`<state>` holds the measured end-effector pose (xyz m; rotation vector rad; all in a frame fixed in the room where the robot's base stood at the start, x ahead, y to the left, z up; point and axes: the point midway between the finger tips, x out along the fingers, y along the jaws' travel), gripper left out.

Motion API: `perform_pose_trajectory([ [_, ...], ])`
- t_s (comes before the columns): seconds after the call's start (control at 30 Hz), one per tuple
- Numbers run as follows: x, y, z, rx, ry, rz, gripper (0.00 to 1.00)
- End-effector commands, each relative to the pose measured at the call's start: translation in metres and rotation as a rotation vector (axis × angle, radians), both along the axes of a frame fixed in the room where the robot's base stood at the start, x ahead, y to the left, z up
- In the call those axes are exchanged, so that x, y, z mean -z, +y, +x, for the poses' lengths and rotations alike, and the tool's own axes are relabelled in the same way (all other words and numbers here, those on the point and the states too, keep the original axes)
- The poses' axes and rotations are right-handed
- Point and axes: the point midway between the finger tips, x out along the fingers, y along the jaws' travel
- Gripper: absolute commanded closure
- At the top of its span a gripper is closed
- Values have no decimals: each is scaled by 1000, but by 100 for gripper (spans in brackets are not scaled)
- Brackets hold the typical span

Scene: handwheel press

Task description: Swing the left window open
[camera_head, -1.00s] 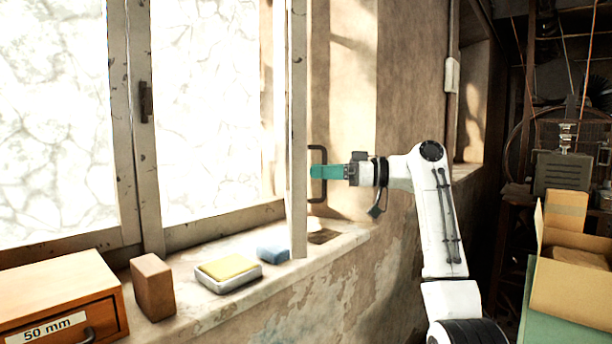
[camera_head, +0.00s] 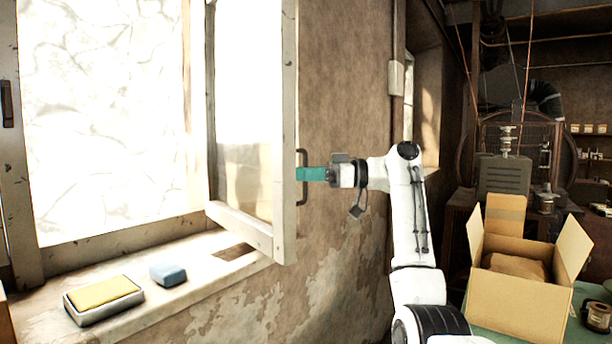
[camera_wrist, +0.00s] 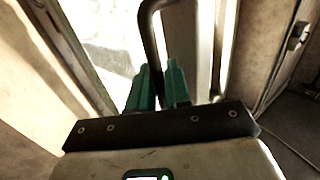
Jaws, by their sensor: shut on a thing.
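A window sash with a pale, worn frame (camera_head: 285,125) stands swung out from the window opening, over the sill and past its front edge. Its glass face shows at a slant. A dark bar handle (camera_head: 304,156) is on the sash's free edge, and it also shows in the wrist view (camera_wrist: 150,35). My gripper (camera_head: 305,174), with green fingers, is shut on this handle at about its middle.
A stone sill (camera_head: 205,262) holds a yellow sponge in a dish (camera_head: 104,298) and a blue block (camera_head: 168,274). A fixed pane with a dark latch (camera_head: 7,103) is at the left. An open cardboard box (camera_head: 515,295) stands on a green table at the right.

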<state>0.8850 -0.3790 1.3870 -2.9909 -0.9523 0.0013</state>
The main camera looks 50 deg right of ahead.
Motion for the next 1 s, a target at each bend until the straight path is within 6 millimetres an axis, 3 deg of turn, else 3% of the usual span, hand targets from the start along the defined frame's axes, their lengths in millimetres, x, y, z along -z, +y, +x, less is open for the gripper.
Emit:
perform_pose_trajectory([
  [0.27,-1,0,1,1,0,1,100],
  [0.3,-1,0,1,2,0,1,82],
  [0.43,-1,0,1,1,0,1,70],
  [0.77,0,-4,-5,2,-1,1,70],
  [1.0,1,-28,-37,4,-2,0,70],
])
